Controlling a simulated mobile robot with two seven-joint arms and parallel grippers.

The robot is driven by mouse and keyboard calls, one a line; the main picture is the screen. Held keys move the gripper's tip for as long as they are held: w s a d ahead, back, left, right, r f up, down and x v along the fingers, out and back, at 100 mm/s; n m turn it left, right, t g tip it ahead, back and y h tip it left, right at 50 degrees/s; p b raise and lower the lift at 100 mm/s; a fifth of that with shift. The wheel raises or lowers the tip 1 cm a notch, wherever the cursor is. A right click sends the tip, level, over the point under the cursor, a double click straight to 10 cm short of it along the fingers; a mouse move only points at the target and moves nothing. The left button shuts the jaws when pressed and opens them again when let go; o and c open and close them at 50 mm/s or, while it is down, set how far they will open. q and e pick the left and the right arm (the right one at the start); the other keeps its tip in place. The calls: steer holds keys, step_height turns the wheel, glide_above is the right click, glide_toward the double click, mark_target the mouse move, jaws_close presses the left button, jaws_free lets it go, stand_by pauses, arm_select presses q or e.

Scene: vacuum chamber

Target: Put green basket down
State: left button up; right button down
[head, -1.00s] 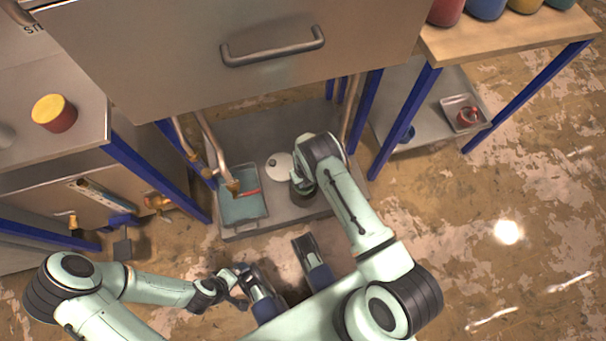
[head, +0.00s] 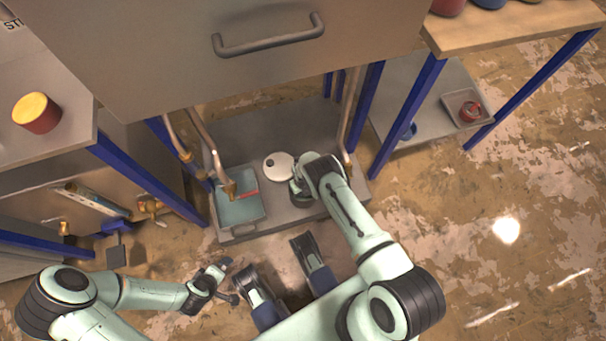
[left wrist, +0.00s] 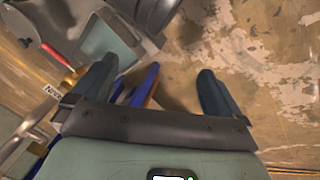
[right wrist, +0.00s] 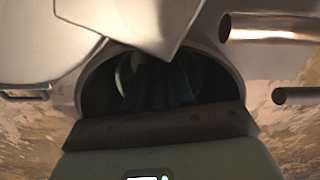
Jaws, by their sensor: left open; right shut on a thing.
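The green basket (head: 238,208), a shallow teal tray-like container with a red-handled item in it, is at the left front of the low grey shelf in the head view. It also shows in the left wrist view (left wrist: 108,45). My right gripper (head: 297,190) is at its right, mostly hidden under my wrist. It is shut, but its grip on the basket is hidden. The right wrist view is dark between the fingers (right wrist: 155,85). My left gripper (head: 228,284) is open and empty in front of the shelf; its spread fingers show in the left wrist view (left wrist: 160,95).
A pale round disc (head: 278,167) lies on the low shelf (head: 320,208) beside the basket. Copper pipes (head: 212,155) hang close above the basket. The large metal cabinet (head: 160,60) overhangs the shelf. Blue legs (head: 365,108) stand at the sides. Floor at the right is clear.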

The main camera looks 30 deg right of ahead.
steer(key=shift+f, duration=0.15)
steer(key=c, duration=1)
jaws_free()
arm_select(q)
steer(key=shift+s+f, duration=0.15)
steer(key=shift+f, duration=0.1)
arm_select(e)
step_height(320, 180, up, 12)
steer(key=p, duration=0.4)
steer(key=shift+r, duration=0.2)
arm_select(q)
steer(key=s+d+r+g+h, duration=0.1)
steer(key=s+d+r+g, duration=0.1)
steer(key=s+r, duration=0.3)
steer(key=shift+s+d+m, duration=0.3)
steer(key=shift+s+d, duration=0.2)
steer(key=shift+d, duration=0.05)
arm_select(e)
steer(key=shift+s, duration=0.1)
